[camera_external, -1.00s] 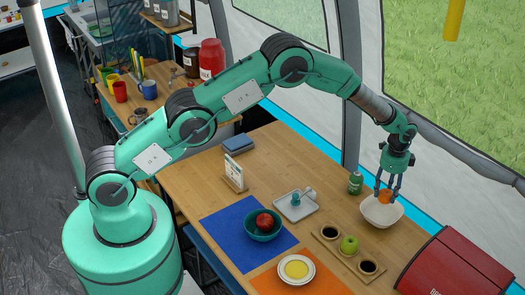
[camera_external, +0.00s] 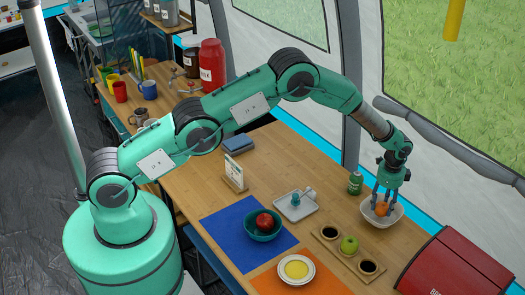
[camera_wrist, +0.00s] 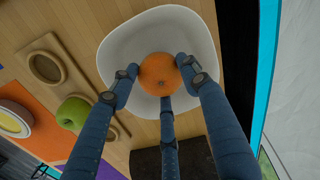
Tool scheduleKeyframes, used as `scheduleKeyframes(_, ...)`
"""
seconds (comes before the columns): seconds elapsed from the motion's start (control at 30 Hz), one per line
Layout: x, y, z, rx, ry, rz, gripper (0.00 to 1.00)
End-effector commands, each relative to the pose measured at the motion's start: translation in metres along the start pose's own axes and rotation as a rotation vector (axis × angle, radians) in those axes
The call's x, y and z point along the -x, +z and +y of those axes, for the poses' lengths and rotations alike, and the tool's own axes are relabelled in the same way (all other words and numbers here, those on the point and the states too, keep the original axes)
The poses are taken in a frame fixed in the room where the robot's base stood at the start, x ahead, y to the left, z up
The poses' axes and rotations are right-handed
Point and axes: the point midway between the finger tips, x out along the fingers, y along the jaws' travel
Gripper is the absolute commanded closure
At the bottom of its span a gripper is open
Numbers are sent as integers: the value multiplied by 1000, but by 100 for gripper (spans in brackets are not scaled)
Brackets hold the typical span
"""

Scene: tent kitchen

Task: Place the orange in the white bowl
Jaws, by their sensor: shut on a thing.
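The orange (camera_external: 381,209) is between the fingers of my gripper (camera_external: 382,203), which is shut on it. In the wrist view the orange (camera_wrist: 160,76) is held by the blue fingers (camera_wrist: 162,85), with the white bowl (camera_wrist: 122,45) behind and around it. In the external view the white bowl (camera_external: 396,217) stands on the table, and the orange and fingertips are inside its outline, low at the bowl. I cannot tell whether the orange touches the bowl's bottom.
A red box (camera_external: 455,265) is at the right. A teal bowl with a red apple (camera_external: 265,222) is on a blue mat.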

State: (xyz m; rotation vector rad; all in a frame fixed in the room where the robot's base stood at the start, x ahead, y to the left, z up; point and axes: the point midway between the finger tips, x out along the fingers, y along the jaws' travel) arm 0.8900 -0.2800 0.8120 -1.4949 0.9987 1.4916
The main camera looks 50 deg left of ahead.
Motion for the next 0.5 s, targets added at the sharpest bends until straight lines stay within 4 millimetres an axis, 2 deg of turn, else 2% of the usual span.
scheduleKeyframes(0.1, -14, 0, 0, 0, 0, 0, 82)
scheduleKeyframes(0.2, -20, 0, 0, 0, 0, 0, 82)
scheduleKeyframes(0.5, -21, 0, 0, 0, -1, 1, 82)
